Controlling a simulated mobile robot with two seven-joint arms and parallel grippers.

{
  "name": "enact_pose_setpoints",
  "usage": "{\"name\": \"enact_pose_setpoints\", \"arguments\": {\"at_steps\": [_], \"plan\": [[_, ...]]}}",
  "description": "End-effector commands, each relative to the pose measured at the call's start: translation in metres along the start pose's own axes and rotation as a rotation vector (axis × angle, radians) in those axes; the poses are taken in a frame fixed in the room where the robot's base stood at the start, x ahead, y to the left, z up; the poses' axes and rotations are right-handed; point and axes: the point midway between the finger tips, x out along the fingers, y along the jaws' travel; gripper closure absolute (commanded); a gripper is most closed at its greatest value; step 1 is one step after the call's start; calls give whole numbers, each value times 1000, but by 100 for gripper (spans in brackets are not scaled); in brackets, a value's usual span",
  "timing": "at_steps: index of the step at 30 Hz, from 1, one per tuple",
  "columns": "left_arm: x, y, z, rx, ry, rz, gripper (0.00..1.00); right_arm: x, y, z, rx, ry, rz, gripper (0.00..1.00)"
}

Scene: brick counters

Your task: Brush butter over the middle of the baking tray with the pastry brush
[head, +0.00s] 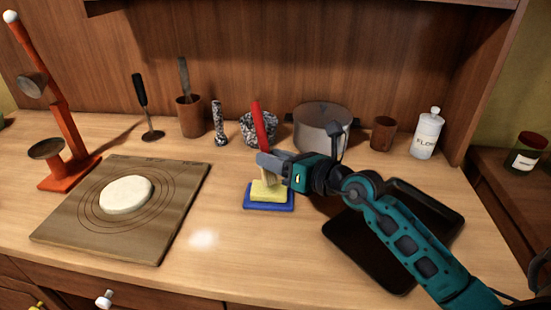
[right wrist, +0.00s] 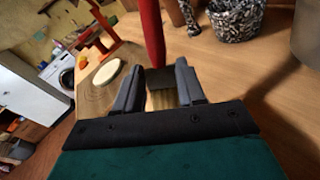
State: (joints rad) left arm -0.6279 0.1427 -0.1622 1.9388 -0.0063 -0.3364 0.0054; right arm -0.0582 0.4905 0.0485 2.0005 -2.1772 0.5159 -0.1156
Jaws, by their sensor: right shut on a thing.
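My right gripper (head: 270,162) is shut on the pastry brush, which has a red handle (head: 260,124) pointing up. In the right wrist view the red handle (right wrist: 152,35) rises from a dark collar between the two fingers, with pale bristles (right wrist: 162,100) below. The bristles are right at the top of a yellow butter block (head: 266,190) on a blue dish (head: 268,206); I cannot tell whether they touch. The black baking tray (head: 358,252) lies on the counter to the right, partly hidden under my right arm. My left gripper is in neither view.
A wooden board (head: 165,215) with a dough disc (head: 125,195) lies at left, beside an orange scale (head: 62,120). The counter front centre is clear.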

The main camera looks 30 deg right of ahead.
Motion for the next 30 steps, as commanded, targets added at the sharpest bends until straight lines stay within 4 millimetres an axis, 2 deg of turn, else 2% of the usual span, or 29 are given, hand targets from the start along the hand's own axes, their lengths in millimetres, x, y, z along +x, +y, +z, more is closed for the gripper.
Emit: {"name": "enact_pose_setpoints", "arguments": {"at_steps": [30], "plan": [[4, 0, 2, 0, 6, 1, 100, 1, -3, -9, 0, 0, 0, 91]]}}
